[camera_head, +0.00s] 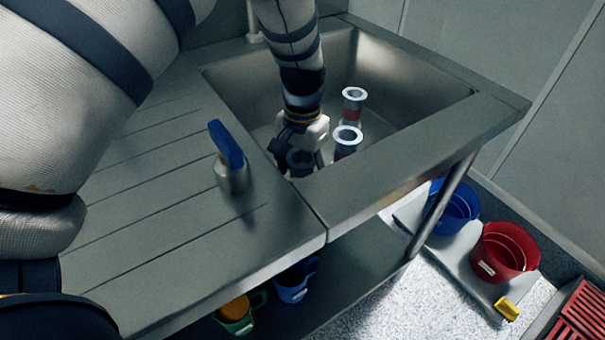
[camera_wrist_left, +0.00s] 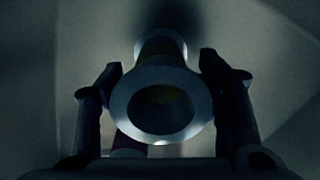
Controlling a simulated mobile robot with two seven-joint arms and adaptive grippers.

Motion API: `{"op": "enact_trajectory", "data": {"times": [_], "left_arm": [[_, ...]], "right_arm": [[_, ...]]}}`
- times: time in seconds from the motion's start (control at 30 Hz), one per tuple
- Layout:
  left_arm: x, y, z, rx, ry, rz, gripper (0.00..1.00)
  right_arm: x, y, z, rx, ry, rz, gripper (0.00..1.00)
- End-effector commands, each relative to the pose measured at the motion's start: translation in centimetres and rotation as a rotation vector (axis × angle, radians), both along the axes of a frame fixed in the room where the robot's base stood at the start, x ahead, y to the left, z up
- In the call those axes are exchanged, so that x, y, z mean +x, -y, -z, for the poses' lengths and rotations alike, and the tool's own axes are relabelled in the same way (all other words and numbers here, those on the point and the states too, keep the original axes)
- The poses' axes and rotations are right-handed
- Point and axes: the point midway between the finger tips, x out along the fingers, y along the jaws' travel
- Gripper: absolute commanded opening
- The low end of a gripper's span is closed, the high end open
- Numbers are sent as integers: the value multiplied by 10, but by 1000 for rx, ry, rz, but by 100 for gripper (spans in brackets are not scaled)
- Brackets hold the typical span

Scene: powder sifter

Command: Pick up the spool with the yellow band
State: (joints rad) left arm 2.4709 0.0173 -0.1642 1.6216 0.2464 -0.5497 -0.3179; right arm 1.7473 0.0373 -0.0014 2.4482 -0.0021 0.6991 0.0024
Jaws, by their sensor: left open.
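My left gripper (camera_head: 302,163) reaches down into the sink with its jaws open. In the left wrist view a spool with a dull yellow-brown band (camera_wrist_left: 162,77) stands between the two open fingers, its round flange facing the camera. I see no clear grip on it. In the head view this spool (camera_head: 299,157) is dark and partly hidden by the gripper. A spool with a dark reddish band (camera_head: 346,138) stands just right of it, and a spool with a red band (camera_head: 353,98) stands farther back. My right gripper is not in view.
The steel sink (camera_head: 420,95) has walls around the spools and a free floor at right. A bottle with a blue top (camera_head: 230,160) stands on the drainboard left of the sink. Blue (camera_head: 455,207) and red buckets (camera_head: 503,252) stand low at right.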

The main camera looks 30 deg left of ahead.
Motion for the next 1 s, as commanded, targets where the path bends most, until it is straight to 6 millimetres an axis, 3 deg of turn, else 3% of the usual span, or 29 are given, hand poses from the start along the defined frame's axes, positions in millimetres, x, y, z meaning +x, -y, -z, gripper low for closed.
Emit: {"op": "enact_trajectory", "data": {"times": [0.1,0.33,0.53,0.57,0.87,1.0], "left_arm": [[0,0,16,0,-1,1,60],[1,0,16,0,3,0,58],[1,0,16,0,3,0,13],[1,0,16,0,3,0,11],[1,0,15,0,4,0,11],[3,0,-10,1,11,1,11]], "right_arm": [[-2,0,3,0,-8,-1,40],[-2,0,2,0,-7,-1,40],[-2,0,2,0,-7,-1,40],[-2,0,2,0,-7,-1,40],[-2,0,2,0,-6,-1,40],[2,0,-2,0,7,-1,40]]}}
